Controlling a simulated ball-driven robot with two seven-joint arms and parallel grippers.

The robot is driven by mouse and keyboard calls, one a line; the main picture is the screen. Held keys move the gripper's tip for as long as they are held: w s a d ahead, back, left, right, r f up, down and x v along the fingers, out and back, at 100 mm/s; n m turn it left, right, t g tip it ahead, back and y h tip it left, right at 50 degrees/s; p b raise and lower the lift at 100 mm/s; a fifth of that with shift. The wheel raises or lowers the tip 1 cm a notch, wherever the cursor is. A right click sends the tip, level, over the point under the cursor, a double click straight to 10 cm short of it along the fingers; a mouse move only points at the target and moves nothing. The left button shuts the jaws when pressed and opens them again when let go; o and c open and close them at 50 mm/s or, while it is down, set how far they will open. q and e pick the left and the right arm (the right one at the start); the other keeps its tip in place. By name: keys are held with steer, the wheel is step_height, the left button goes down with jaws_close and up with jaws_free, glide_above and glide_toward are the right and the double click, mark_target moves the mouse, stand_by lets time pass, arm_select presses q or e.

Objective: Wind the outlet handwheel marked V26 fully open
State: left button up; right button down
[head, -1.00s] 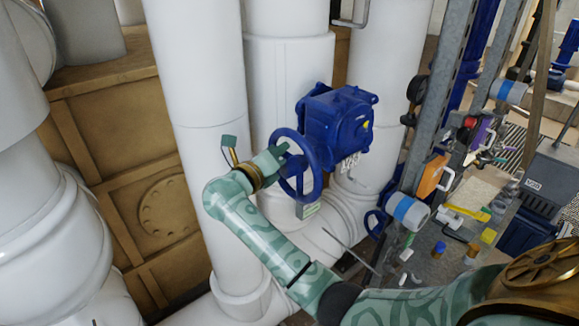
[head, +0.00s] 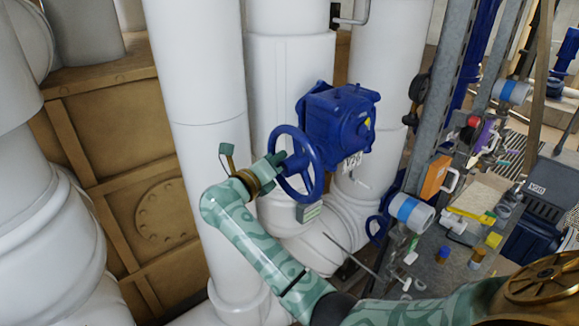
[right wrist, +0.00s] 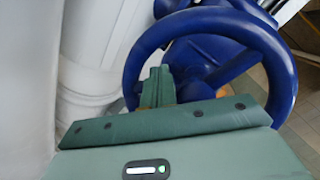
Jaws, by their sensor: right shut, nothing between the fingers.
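A blue handwheel (head: 318,172) is on the near side of a blue valve gearbox (head: 335,118), in front of white pipes. A small tag (head: 308,212) shows below the wheel; I cannot read V26 on it. My right gripper (head: 279,160) is at the left side of the wheel, its fingers shut and empty. In the right wrist view the shut fingers (right wrist: 158,85) stand upright in front of the wheel's opening, near the hub and a spoke. The wheel's rim (right wrist: 284,82) arches over them. I cannot tell whether they touch it. My left gripper is out of view.
White vertical pipes (head: 205,90) stand close behind and left of my right arm. A grey steel frame (head: 440,110) rises at the right. A cluttered bench (head: 425,268) with tools and small containers lies at lower right. A thin rod (head: 350,258) slants below the wheel.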

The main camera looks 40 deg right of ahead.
steer(key=shift+d+f, duration=0.1)
steer(key=shift+s+f+b, duration=0.2)
steer(key=shift+f+b, duration=0.35)
steer(key=shift+f, duration=0.2)
steer(key=shift+s+f+b, duration=0.3)
steer(key=shift+s+f, duration=0.15)
steer(key=shift+f, duration=0.3)
